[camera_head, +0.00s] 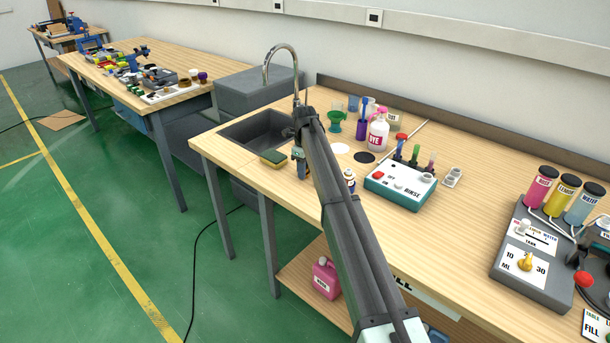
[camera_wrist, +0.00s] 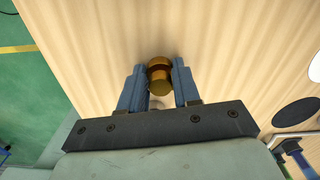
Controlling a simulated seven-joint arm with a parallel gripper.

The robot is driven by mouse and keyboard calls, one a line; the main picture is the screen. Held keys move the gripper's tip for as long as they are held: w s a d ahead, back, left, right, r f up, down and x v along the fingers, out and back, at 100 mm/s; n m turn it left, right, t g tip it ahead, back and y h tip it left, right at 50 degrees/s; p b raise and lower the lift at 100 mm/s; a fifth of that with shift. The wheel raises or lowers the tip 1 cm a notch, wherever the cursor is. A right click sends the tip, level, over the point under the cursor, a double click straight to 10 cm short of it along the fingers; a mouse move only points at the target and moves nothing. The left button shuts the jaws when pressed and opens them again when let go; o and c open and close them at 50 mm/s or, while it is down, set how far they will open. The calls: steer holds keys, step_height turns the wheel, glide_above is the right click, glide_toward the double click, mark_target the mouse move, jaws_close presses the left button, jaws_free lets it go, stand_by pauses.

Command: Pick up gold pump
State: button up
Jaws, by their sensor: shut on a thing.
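The gold pump (camera_wrist: 159,76) is a small, round, gold-brown piece in the wrist view. My gripper (camera_wrist: 159,85) has its two blue fingers against its left and right sides, shut on it. The pale wooden bench top lies beyond it; I cannot tell whether the pump touches the wood. In the head view my gripper (camera_head: 302,170) is low over the bench near its front edge, just right of the sponge. My arm hides much of that area, and I cannot make out the pump there.
A yellow-green sponge (camera_head: 273,158) lies by the sink (camera_head: 262,128). The bench's front edge is close.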

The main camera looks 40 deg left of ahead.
steer(key=shift+c, duration=0.6)
